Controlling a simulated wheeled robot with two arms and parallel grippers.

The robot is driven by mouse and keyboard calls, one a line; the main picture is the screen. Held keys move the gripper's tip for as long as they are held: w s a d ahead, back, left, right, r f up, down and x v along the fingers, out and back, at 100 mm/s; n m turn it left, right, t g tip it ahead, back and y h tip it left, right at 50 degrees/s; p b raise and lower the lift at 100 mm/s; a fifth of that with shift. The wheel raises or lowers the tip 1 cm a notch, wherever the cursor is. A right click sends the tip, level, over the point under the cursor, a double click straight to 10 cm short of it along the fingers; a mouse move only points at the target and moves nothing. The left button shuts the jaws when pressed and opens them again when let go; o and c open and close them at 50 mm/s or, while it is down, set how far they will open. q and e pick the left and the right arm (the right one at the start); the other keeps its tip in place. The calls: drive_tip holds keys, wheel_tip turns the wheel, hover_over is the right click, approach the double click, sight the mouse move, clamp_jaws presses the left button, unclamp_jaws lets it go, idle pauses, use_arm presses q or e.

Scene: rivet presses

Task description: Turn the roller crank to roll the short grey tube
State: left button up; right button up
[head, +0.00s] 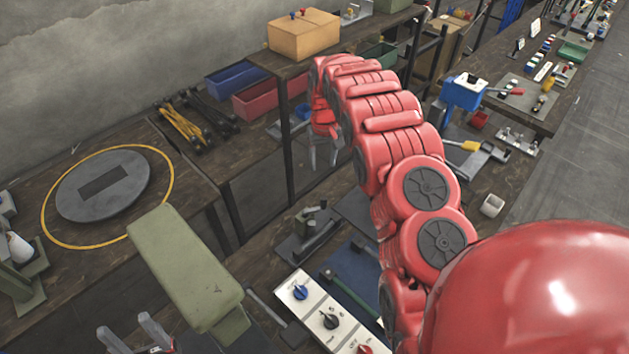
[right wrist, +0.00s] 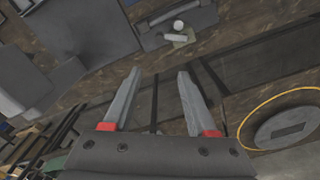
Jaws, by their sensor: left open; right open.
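I cannot pick out a roller crank or a short grey tube with certainty in either view. A small dark device with a bar (head: 310,232) sits on the bench below my right gripper, too small to identify. My right gripper (head: 323,155) hangs high above the bench, fingers apart and empty; in the right wrist view its fingers (right wrist: 160,72) are spread with nothing between them. My left gripper (head: 125,326) is low at the bottom left, fingers apart and empty, its lower part cut off by the frame edge.
A green press arm (head: 185,265) stands beside my left gripper. A control panel with knobs (head: 325,318) is at the bottom. A grey disc (head: 75,195) lies inside a yellow ring at left.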

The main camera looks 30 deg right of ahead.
drive_tip(key=b, duration=0.9)
hover_over(324, 197)
wheel_tip(324, 197, down, 9)
drive_tip(key=shift+w+a+r, duration=0.1)
drive_tip(key=shift+r, duration=0.1)
wheel_tip(324, 197, down, 6)
drive_tip(key=shift+r+p, duration=0.1)
drive_tip(key=shift+p, duration=1)
drive_tip(key=shift+f, duration=1)
clamp_jaws()
